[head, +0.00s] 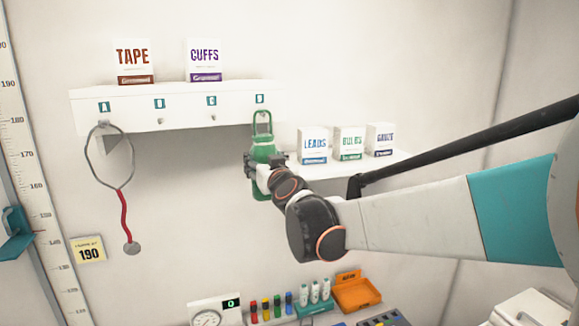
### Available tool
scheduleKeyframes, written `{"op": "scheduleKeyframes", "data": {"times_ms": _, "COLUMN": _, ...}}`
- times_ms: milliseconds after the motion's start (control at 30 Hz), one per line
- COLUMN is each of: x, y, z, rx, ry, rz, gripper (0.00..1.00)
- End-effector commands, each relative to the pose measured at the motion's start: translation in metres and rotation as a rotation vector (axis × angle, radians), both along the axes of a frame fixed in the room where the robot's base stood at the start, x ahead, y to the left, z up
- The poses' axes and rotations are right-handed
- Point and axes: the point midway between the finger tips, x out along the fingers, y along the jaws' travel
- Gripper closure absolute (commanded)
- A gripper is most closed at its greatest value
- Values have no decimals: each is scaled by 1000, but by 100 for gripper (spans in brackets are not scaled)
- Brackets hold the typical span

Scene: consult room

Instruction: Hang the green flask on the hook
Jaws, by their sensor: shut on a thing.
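The green flask (263,151) is upright with a green loop handle on top. My gripper (256,175) is shut on its body, and my wrist hides part of its lower half. The flask's loop is at the front of the white hook shelf (180,119), just below the rightmost label (260,99). The hook there is hidden, so I cannot tell whether the loop is around it or only in front of it. Small hooks (213,118) show under the middle labels. A stethoscope (123,190) hangs from the leftmost hook.
TAPE (133,61) and CUFFS (205,60) boxes stand on the hook shelf. LEADS (313,145), BULBS (349,143) and another box (380,140) stand on a lower shelf at right, close to my wrist. Coloured bottles and an orange bin (357,294) are below.

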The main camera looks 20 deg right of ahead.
Motion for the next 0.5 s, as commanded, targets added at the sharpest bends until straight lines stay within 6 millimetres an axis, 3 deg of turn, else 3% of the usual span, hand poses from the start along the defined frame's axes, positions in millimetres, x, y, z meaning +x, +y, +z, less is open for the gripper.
{"op": "scheduleKeyframes", "data": {"times_ms": 467, "x": -2, "y": 1, "z": 0, "rx": 0, "ry": 0, "rz": 1, "gripper": 72}}
{"op": "scheduleKeyframes", "data": {"times_ms": 500, "x": -2, "y": 1, "z": 0, "rx": 0, "ry": 0, "rz": 1, "gripper": 40}}
